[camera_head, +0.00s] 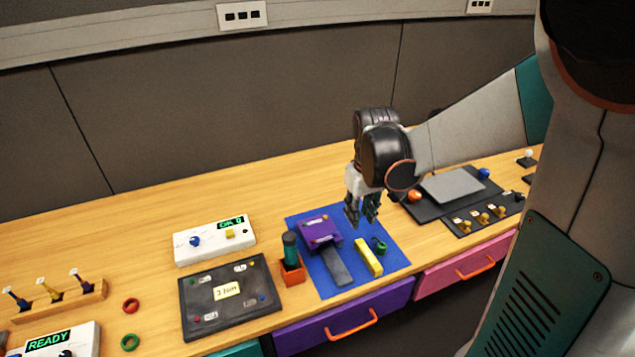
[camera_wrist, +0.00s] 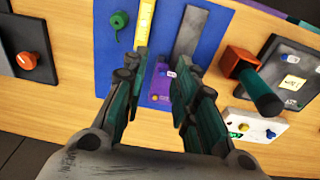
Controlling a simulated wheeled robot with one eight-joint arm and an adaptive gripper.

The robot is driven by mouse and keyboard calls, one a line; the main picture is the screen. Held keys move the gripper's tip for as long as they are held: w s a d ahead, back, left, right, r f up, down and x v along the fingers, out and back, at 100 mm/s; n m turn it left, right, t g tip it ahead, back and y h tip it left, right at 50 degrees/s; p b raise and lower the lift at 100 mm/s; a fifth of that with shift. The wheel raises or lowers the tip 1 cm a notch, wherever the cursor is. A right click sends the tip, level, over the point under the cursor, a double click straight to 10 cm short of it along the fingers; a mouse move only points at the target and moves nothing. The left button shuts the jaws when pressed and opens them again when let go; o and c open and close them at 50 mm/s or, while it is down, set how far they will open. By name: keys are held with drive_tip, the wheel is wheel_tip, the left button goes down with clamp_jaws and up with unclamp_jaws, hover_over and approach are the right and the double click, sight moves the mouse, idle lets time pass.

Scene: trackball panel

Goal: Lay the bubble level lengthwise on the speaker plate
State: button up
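The bubble level appears to be the yellow bar (camera_head: 368,257) lying flat on the blue mat; it also shows at the top of the wrist view (camera_wrist: 146,20). The speaker plate seems to be the flat grey plate (camera_head: 452,185) on a black panel at the right, though I see no label on it. My gripper (camera_head: 362,216) is open and empty above the back part of the mat, behind the yellow bar. In the wrist view its fingers (camera_wrist: 160,82) are spread apart, with the purple block between them and the yellow bar farther off.
An orange holder (camera_head: 292,273) with a dark green cylinder stands left. An orange ball (camera_head: 414,196) lies beside the grey plate.

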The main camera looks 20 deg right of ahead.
sight(369, 255)
drive_tip(key=shift+g, duration=0.5)
drive_tip(key=d+f+b, duration=0.1)
drive_tip(key=f, duration=0.4)
drive_tip(key=d+f+b, duration=0.1)
drive_tip(key=f+b, duration=0.1)
drive_tip(key=f, duration=0.4)
drive_tip(key=d+f+b, duration=0.2)
drive_tip(key=f, duration=0.3)
drive_tip(key=shift+s+f, duration=0.25)
drive_tip(key=shift+s, duration=0.15)
drive_tip(key=shift+r, duration=0.1)
drive_tip(key=shift+c, duration=0.6)
clamp_jaws()
